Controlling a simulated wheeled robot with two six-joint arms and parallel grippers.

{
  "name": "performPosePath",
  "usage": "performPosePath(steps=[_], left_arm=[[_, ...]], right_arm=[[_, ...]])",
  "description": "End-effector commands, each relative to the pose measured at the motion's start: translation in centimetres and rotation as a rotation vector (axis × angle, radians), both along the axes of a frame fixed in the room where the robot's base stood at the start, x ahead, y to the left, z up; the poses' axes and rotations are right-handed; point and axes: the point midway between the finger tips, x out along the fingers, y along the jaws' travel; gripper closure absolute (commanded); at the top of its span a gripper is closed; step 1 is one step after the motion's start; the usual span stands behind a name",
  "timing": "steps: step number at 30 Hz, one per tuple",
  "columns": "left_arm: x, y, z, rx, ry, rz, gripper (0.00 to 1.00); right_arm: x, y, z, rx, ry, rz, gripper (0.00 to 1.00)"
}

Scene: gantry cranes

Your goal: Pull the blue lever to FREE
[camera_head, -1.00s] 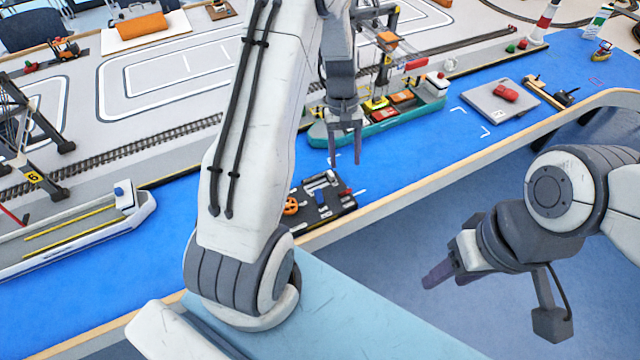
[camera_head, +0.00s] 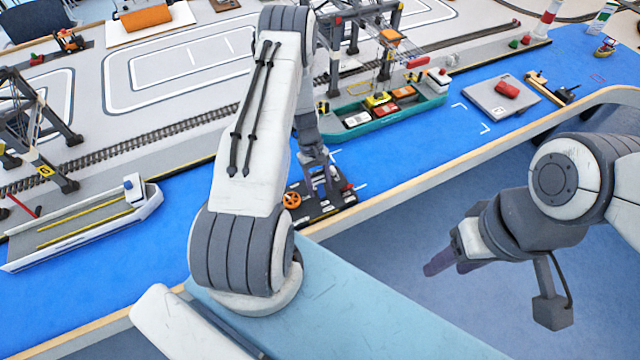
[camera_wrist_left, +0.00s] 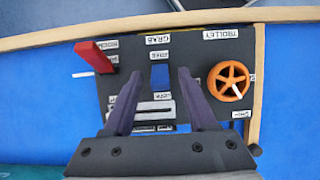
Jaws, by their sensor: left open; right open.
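The dark control panel (camera_head: 342,203) lies on the blue surface near the table's front edge. In the left wrist view, the blue lever (camera_wrist_left: 160,75) stands in the panel's middle under a GRAB label (camera_wrist_left: 158,39). Small labels sit above and below the lever; the upper one seems to read FREE (camera_wrist_left: 160,55). My left gripper (camera_head: 326,186) is over the panel, open. In its wrist view the fingers (camera_wrist_left: 159,78) show on either side of the blue lever, with gaps; their height relative to it is unclear. My right gripper (camera_head: 448,264) is open and empty, off the table's front.
On the panel, a red lever (camera_wrist_left: 94,56) is left of the blue one and an orange wheel (camera_wrist_left: 229,81) is right. A teal ship (camera_head: 425,100) with toy cars lies behind the panel, a grey ship (camera_head: 85,222) to the left. Gantry cranes (camera_head: 35,125) stand beyond.

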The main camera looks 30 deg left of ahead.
Motion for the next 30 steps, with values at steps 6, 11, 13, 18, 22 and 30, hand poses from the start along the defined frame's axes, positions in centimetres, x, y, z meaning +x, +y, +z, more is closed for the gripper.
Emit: performPosePath(steps=[6,11,13,18,22,30], left_arm=[[-0.16,-0.26,-0.71,0.001,-0.001,0.0,0.43],[-0.15,-0.25,-0.71,0.001,-0.001,0.0,0.43],[-0.15,-0.25,-0.7,0.0,0.0,0.0,0.65],[-0.15,-0.25,-0.68,0.0,0.0,0.0,1.0],[-0.16,-0.27,-0.65,0.003,-0.002,0.0,1.0],[-0.31,-0.61,-0.4,0.067,-0.039,-0.002,1.0]], right_arm=[[0.0,0.0,0.23,0.0,0.0,0.001,0.5],[0.0,0.0,0.2,0.0,0.0,0.001,0.5],[0.0,0.0,0.2,0.0,0.0,0.001,0.5],[0.0,0.0,0.2,0.0,0.0,0.001,0.5],[0.0,0.0,0.22,0.0,0.0,0.001,0.5],[0.0,0.0,0.41,0.0,0.0,0.001,0.5]])
